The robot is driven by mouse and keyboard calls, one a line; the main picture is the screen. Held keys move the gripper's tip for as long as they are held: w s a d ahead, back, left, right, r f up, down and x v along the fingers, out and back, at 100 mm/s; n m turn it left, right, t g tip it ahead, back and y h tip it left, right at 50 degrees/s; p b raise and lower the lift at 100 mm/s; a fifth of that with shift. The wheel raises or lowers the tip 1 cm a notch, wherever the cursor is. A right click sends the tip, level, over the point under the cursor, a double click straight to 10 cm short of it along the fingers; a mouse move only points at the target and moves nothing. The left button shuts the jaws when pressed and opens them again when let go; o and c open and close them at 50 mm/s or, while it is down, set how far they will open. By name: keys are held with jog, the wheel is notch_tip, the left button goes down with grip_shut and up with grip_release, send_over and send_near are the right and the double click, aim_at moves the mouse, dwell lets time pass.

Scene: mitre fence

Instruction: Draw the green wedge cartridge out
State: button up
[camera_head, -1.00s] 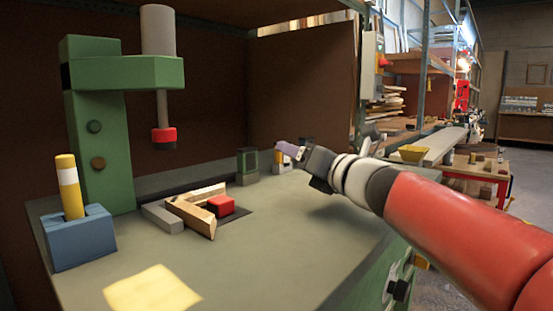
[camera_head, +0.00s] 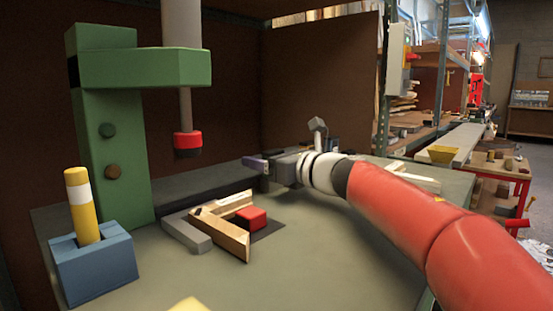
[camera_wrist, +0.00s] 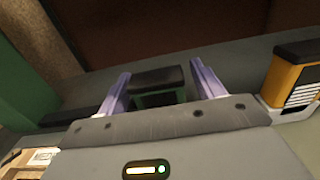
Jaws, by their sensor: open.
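The green wedge cartridge (camera_wrist: 157,82), with a dark top and green lower body, stands straight ahead in the wrist view. My gripper (camera_wrist: 160,76) is open, with one purple finger on each side of the cartridge. I cannot tell whether either finger touches it. In the head view my gripper (camera_head: 256,163) is low at the back of the bench, by the dark rail, and it hides the green cartridge there.
A yellow block with a dark top (camera_wrist: 291,82) stands close right of my gripper. A green press (camera_head: 112,130), a blue block holding a yellow post (camera_head: 95,268), and wooden pieces with a red block (camera_head: 251,217) occupy the left.

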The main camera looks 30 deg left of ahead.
grip_shut()
dwell(0.8)
jog(key=shift+r, duration=0.25)
jog(key=shift+r+p, duration=1.4)
jog(key=shift+p, duration=0.05)
jog(key=shift+r, duration=1.3)
